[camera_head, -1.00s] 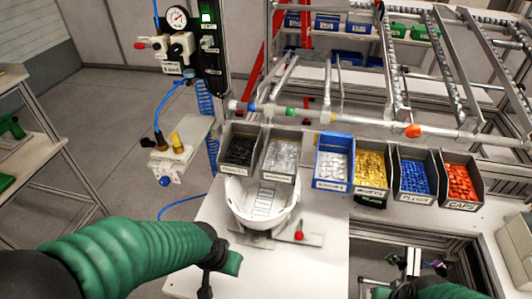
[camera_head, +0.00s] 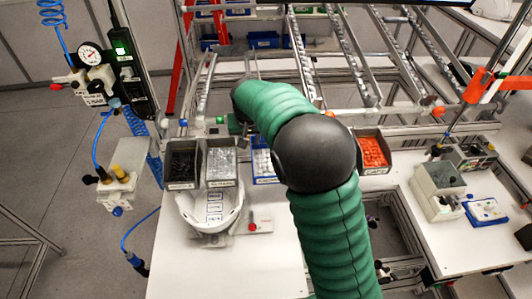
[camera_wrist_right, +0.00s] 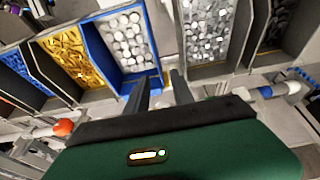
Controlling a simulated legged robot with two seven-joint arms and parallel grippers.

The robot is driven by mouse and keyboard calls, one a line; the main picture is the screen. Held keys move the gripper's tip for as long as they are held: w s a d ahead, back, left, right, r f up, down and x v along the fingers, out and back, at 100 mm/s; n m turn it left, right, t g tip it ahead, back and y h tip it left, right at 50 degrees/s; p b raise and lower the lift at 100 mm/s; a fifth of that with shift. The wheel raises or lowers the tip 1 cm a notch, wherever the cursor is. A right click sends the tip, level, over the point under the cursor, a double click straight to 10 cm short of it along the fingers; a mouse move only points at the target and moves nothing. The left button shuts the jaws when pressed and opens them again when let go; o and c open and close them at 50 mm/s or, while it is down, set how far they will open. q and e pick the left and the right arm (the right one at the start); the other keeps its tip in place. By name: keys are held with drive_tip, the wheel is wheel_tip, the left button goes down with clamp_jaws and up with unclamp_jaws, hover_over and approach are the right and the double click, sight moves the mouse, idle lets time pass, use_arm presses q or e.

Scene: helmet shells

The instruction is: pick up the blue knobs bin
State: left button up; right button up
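The blue bin (camera_head: 264,168) holds pale knobs and stands in the row of bins on the white table, partly hidden by my right arm in the head view. In the right wrist view the blue bin (camera_wrist_right: 153,52) shows large, with rounded pale pieces inside. My right gripper (camera_wrist_right: 160,76) is open, its two dark fingers apart at the near end of the blue bin. I cannot tell whether they touch its wall. Nothing is held between them. My left gripper is out of view.
A grey bin of clear pieces (camera_head: 221,163) and one of black pieces (camera_head: 182,163) stand left of the blue bin. A bin of yellow pieces (camera_wrist_right: 68,57) adjoins its other side. A red-filled bin (camera_head: 373,152) is farther right. A white helmet shell (camera_head: 210,212) lies in front.

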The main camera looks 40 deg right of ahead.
drive_tip(key=p+x, duration=0.1)
drive_tip(key=x, duration=0.2)
drive_tip(key=p+x, duration=0.1)
drive_tip(key=x, duration=0.2)
drive_tip(key=s+p+x, duration=0.1)
drive_tip(key=p+x, duration=0.1)
drive_tip(key=x, duration=0.1)
drive_tip(key=shift+w+f, duration=0.1)
drive_tip(key=shift+f, duration=0.15)
drive_tip(key=shift+w+f, duration=0.2)
drive_tip(key=shift+f, duration=0.15)
drive_tip(key=shift+s+a, duration=0.1)
drive_tip(key=shift+f+b, duration=0.15)
drive_tip(key=shift+b, duration=0.15)
clamp_jaws()
idle(0.9)
